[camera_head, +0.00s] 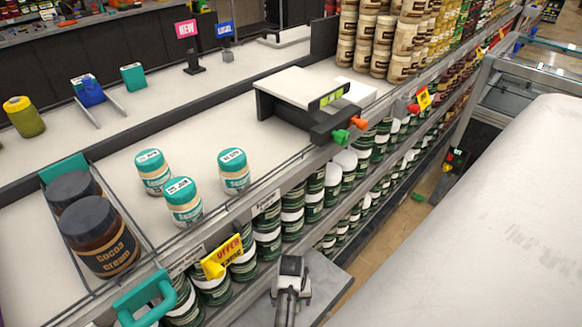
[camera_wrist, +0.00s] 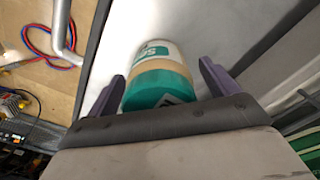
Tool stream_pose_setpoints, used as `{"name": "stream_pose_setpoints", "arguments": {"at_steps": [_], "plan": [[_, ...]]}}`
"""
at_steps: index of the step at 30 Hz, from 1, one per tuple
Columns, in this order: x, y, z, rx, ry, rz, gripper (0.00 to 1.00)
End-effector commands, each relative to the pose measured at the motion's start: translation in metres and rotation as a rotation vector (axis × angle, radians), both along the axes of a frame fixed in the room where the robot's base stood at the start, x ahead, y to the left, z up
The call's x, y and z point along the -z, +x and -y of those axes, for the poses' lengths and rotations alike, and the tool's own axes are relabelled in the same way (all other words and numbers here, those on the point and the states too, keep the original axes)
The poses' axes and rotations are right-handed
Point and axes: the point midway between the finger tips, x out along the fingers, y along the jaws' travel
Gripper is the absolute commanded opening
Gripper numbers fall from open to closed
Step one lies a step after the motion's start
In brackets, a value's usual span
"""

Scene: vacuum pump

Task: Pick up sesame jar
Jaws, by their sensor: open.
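A sesame jar (camera_wrist: 158,84) with a teal lid, a beige band and a white and teal label fills the space between my fingers in the wrist view. My gripper (camera_wrist: 160,69) is open, with one purple finger on each side of this jar and narrow gaps showing. Its lid end is nearest the palm. Whether the jar rests on the pale surface behind it cannot be told. In the head view, three teal-lidded sesame jars stand upright on the shelf: a left one (camera_head: 153,172), a front one (camera_head: 183,203) and a right one (camera_head: 234,171). My fingers cannot be made out there.
Two dark cocoa cream jars (camera_head: 100,237) stand in a wire-edged bay at the left. A front rail (camera_head: 220,212) with a yellow offer tag (camera_head: 222,258) borders the shelf. A raised white platform (camera_head: 303,86) stands to the right. Bare shelf lies behind the sesame jars.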

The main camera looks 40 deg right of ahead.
Motion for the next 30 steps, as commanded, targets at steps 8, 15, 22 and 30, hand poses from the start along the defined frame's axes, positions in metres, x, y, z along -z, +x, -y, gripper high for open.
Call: {"name": "stream_pose_setpoints", "arguments": {"at_steps": [8, 15, 22, 30], "plan": [[0.0003, 0.0001, 0.0001, 0.0, 0.0, 0.0, 0.75], [0.0001, 0.0, 0.0001, 0.0, 0.0, 0.0, 0.43], [-0.0006, 0.0004, 0.0005, 0.0, -0.001, 0.001, 0.24], [-0.0072, 0.0017, 0.0006, -0.001, -0.001, 0.002, 0.24]]}}
